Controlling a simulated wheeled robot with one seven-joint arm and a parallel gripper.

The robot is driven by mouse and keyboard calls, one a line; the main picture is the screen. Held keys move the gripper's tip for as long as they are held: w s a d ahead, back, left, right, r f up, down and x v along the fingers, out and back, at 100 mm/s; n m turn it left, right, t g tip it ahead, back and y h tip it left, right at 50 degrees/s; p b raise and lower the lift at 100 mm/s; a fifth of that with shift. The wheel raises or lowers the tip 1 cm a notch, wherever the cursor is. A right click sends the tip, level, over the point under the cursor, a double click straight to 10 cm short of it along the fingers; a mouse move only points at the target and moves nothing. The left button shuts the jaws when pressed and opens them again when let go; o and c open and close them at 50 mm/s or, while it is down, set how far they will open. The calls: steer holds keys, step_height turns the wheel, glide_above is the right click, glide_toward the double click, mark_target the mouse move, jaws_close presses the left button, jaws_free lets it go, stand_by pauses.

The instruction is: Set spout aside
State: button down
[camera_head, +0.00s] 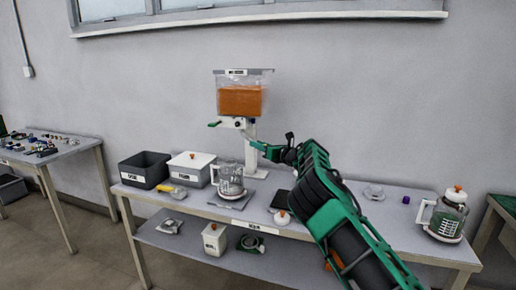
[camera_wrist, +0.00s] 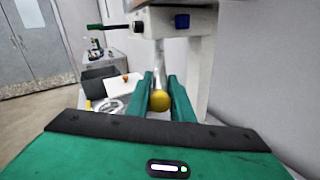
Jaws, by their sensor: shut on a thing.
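The spout (camera_wrist: 160,68) is a slim silvery tube with a round yellow end, seen in the wrist view. It sits between the two green fingers of my gripper (camera_wrist: 163,98), which is shut on it. Its upper end meets or lies just below the white valve block of the dispenser; I cannot tell if they touch. The dispenser tank (camera_head: 240,100), clear with orange liquid, stands above the table on a white post. In the head view my gripper (camera_head: 262,148) is beside that post, below the valve block (camera_head: 232,123), and the spout is too small to make out.
Left of the post on the table (camera_head: 285,228) are a glass jug (camera_head: 230,183), a white box (camera_head: 192,166) and a dark grey bin (camera_head: 144,169). A second jug (camera_head: 446,216) stands at the right end. Some tabletop right of my arm is clear.

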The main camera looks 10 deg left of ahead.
steer(key=shift+w+d, duration=0.3)
steer(key=shift+d, duration=0.25)
steer(key=c, duration=1.9)
jaws_free()
steer(key=o, duration=0.3)
steer(key=shift+w+f, duration=0.1)
steer(key=shift+o, duration=0.2)
steer(key=shift+a, duration=0.3)
steer(key=shift+s, duration=0.2)
steer(key=v, duration=1)
steer(key=shift+s+d, duration=0.15)
steer(key=shift+d, duration=0.2)
